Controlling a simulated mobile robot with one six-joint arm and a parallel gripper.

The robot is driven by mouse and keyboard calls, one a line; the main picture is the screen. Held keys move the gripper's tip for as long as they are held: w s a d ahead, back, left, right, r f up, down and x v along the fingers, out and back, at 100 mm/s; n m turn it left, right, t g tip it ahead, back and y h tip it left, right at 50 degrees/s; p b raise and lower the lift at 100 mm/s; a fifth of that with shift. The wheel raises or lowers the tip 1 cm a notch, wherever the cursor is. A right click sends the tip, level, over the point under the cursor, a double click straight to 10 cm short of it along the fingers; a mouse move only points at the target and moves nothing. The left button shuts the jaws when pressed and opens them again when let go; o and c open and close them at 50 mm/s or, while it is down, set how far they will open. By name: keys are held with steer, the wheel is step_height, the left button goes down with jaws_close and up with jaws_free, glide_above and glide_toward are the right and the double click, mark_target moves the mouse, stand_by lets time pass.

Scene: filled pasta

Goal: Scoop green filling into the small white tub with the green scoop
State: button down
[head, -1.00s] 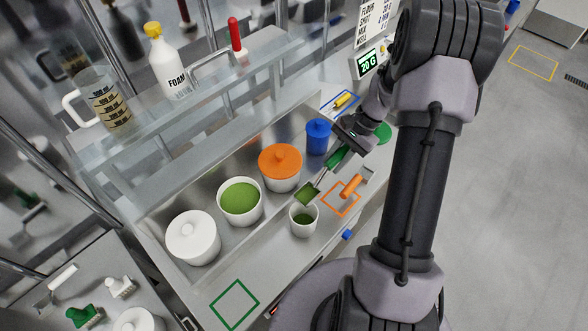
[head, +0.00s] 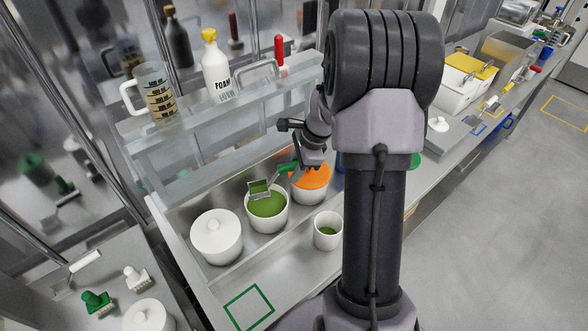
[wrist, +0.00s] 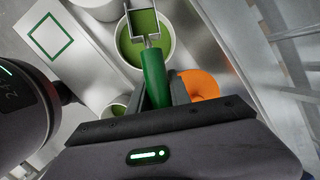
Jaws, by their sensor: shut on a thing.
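My gripper (head: 300,164) is shut on the green scoop (head: 284,170), and the scoop's green handle also shows between my fingers in the wrist view (wrist: 155,78). The scoop's metal head is over the large white tub of green filling (head: 267,220). Some green shows at the head in the head view; whether it is a load or the filling behind cannot be told. The small white tub (head: 327,232) stands in front and to the right of the large one, with some green filling inside. It is partly hidden in the wrist view.
An orange-lidded tub (head: 311,180) stands right of the filling tub, and a white-lidded tub (head: 216,238) left of it. A shelf above holds a FOAM bottle (head: 219,70) and a measuring jug (head: 153,97). A green outlined square (head: 249,307) on the counter is empty.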

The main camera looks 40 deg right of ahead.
step_height(320, 180, down, 9)
steer(key=b, duration=0.6)
steer(key=shift+b, duration=0.35)
step_height(320, 180, up, 11)
steer(key=p, duration=0.8)
steer(key=shift+f, duration=0.3)
